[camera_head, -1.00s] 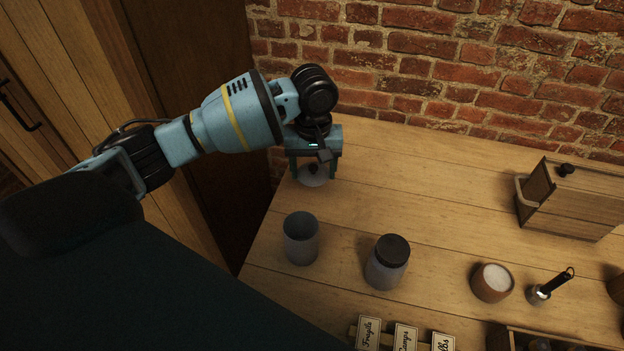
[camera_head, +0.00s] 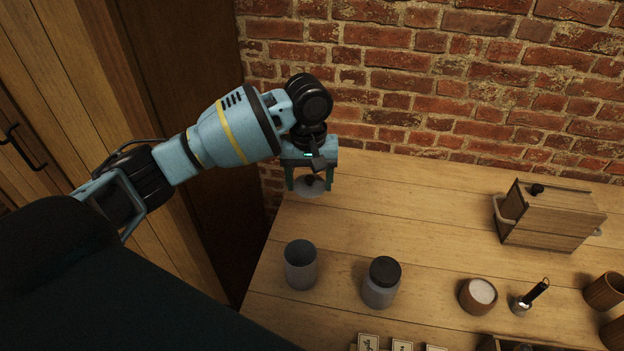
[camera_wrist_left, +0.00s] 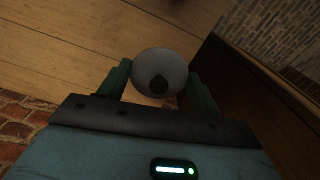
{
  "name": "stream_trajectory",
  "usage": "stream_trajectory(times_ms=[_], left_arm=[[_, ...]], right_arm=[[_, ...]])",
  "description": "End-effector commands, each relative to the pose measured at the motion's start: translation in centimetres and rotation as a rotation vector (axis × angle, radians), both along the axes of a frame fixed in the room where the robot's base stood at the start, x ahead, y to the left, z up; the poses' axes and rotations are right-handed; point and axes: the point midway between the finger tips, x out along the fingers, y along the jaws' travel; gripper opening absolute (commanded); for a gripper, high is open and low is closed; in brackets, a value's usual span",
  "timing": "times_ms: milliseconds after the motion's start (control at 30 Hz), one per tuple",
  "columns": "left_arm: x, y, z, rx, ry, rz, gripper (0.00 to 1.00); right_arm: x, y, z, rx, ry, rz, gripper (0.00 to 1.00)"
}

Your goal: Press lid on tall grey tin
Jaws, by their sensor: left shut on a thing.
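My right gripper is not in view.
A wooden box (camera_head: 550,217) with a knobbed lid stands at the right. A small bowl of white stuff (camera_head: 478,296), a dark-handled tool (camera_head: 530,297) and brown cups (camera_head: 604,291) stand at the front right. Label cards (camera_head: 368,342) show at the bottom edge. The table's middle is clear.

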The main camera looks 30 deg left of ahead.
Motion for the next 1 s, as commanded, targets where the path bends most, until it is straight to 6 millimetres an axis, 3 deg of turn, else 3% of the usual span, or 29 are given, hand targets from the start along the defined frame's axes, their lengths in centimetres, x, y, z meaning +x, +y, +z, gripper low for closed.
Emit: stream_trajectory(times_ms=[400,700,1000], left_arm=[[-6.7,-2.2,-3.2,0.005,0.011,-0.243,0.43],[-12.0,-3.2,-4.1,0.004,0.017,-0.405,0.43],[-13.4,-3.3,-4.1,0.003,0.019,-0.444,0.43]], right_arm=[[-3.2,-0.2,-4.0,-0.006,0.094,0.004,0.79],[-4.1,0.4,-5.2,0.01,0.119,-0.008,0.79],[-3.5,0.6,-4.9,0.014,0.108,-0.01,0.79]])
